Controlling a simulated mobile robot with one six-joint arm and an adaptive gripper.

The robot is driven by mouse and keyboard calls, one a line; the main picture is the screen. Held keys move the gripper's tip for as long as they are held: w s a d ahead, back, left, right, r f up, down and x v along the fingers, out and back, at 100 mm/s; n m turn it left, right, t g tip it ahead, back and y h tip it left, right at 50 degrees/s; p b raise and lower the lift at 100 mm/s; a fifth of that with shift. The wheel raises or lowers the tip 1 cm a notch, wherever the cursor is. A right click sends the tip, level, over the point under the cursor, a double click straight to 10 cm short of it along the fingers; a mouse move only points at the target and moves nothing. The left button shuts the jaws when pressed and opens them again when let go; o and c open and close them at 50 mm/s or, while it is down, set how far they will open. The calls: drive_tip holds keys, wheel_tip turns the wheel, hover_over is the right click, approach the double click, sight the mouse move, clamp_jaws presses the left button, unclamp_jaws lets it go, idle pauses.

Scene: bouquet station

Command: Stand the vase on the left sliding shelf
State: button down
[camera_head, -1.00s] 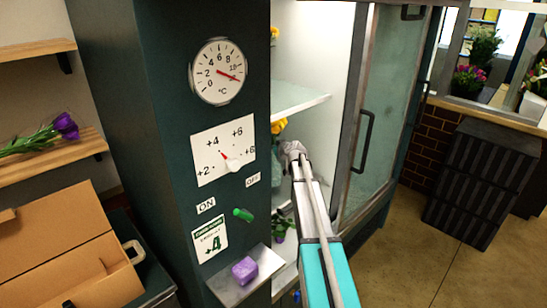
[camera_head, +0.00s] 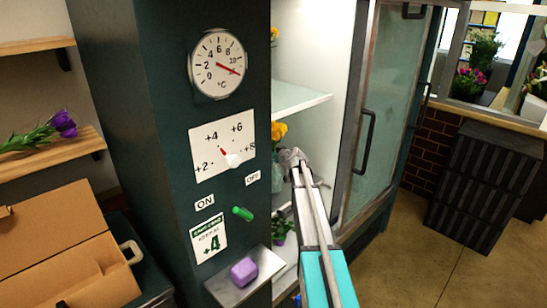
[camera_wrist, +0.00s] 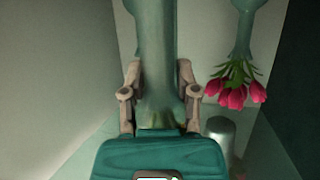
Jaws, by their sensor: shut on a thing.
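My gripper (camera_head: 293,157) is inside the tall dark cabinet, partly hidden from the head view. In the wrist view my gripper (camera_wrist: 159,80) has its fingers on both sides of a grey-green vase (camera_wrist: 157,45) and is shut on it. Green stems show at the near end of this vase; its far end is cut off by the frame. In the head view, yellow flowers (camera_head: 279,131) and a pale green vase (camera_head: 277,172) show just left of the gripper, partly hidden by the cabinet wall. I cannot tell which shelf is the left sliding one.
A white shelf (camera_head: 300,97) crosses the cabinet above my gripper. A glass door (camera_head: 393,110) with a dark handle stands to the right. Pink tulips (camera_wrist: 236,92) in another vase are close right of the held vase. Black crates (camera_head: 483,185) stand on the floor.

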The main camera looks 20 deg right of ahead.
drive_tip(key=shift+c, duration=1.3)
unclamp_jaws()
drive_tip(key=shift+r, duration=0.15)
drive_tip(key=shift+r+p, duration=0.15)
drive_tip(key=shift+p, duration=0.15)
drive_tip(key=p+v, duration=0.4)
drive_tip(key=v, duration=0.8)
